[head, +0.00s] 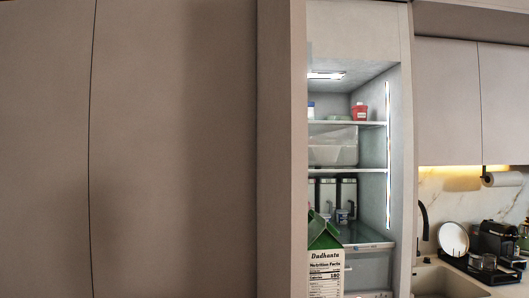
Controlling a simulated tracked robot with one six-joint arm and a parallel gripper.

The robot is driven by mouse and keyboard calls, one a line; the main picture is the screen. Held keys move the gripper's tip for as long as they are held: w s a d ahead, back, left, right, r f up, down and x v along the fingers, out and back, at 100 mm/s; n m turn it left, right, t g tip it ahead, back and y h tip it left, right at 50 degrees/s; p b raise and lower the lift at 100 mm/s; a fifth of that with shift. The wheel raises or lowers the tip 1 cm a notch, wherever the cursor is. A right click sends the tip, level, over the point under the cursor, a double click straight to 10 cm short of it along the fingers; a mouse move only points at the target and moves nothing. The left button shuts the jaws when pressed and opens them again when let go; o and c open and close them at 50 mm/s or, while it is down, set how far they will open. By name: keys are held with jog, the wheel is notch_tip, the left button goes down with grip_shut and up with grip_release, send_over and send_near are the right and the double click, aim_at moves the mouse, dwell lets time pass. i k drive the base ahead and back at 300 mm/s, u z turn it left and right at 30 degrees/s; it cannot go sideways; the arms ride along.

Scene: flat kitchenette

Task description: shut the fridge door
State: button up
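The fridge stands open, and its lit inside (350,95) shows right of the middle in the head view. A tall beige panel (275,150) borders the opening on the left. It looks like the fridge door standing open and seen nearly edge-on, but I cannot tell for sure. Its handle and inner face do not show. A green and white carton (325,268) stands low at the opening, just right of the panel, its bottom cut off by the frame. I cannot tell whether it is on a door shelf or inside. My gripper is not in view.
Fridge shelves (375,124) hold a red tub (360,112), a clear bin (333,146) and dark containers. Flat beige panels (140,150) fill the left. At right are a sink (445,283), a dark faucet (423,222), a coffee machine (493,239) and upper cabinets (447,100). The floor is out of view.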

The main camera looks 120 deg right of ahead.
aim_at(283, 152)
jog(key=z, duration=4.3)
